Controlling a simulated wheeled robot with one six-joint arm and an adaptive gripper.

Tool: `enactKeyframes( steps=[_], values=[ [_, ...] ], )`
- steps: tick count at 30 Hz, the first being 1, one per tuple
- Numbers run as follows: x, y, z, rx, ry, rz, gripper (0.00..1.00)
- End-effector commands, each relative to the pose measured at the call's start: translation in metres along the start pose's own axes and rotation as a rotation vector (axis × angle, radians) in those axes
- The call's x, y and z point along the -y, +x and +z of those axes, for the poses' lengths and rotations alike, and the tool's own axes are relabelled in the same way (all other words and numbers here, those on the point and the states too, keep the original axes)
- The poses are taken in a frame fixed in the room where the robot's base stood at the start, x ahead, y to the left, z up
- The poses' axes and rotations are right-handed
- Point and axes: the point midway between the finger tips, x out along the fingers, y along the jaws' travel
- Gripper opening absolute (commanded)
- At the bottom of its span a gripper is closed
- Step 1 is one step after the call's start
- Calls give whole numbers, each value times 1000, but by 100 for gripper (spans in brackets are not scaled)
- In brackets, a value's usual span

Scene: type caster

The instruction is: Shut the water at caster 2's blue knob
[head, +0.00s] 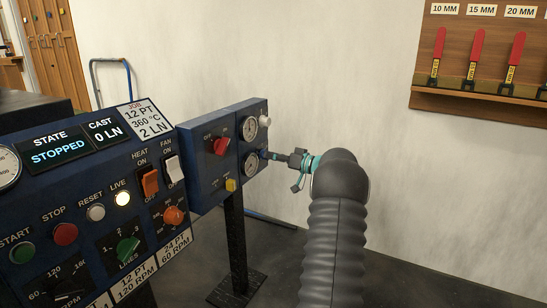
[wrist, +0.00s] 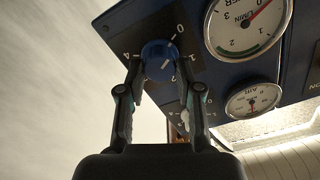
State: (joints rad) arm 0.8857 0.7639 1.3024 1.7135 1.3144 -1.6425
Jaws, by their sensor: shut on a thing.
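The blue knob (wrist: 158,55) sits on a dark dial plate with a numbered scale, at the corner of a blue panel (wrist: 135,15). A short white mark on the knob slants toward the upper right, roughly toward the 0 and 1 side; its exact reading is hard to tell. My gripper (wrist: 160,78) is shut on the knob, one finger on each side. In the head view, my gripper (head: 279,157) reaches from the right to the knob (head: 264,154) on the side of the blue gauge box (head: 205,185). My arm hides part of the wall behind.
The gauge box carries a red switch (head: 220,146), a yellow button (head: 230,184) and two gauges (head: 250,130). A console (head: 75,200) at left reads STOPPED and 0 LN. A rack of red-handled tools (head: 476,47) hangs at upper right. Floor right of the post (head: 236,245) looks clear.

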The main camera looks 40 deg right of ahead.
Motion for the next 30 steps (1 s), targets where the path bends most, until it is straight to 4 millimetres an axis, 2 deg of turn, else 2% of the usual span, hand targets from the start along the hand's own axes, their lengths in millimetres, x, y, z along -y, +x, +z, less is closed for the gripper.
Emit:
enactKeyframes(
  steps=[9, 10, 12, 13, 23, 26, 30],
  values=[
    [0, 0, 1, 1, -1, 1, 0],
    [0, 0, 1, 1, -1, 1, 40],
    [0, 0, 1, 1, -1, 1, 57],
    [0, 0, 1, 1, -1, 1, 60],
    [0, -2, 0, 0, 0, 1, 60],
    [-1, -10, 0, 0, 0, 1, 60],
    [-1, -32, 0, 0, 1, 3, 60]
  ],
)
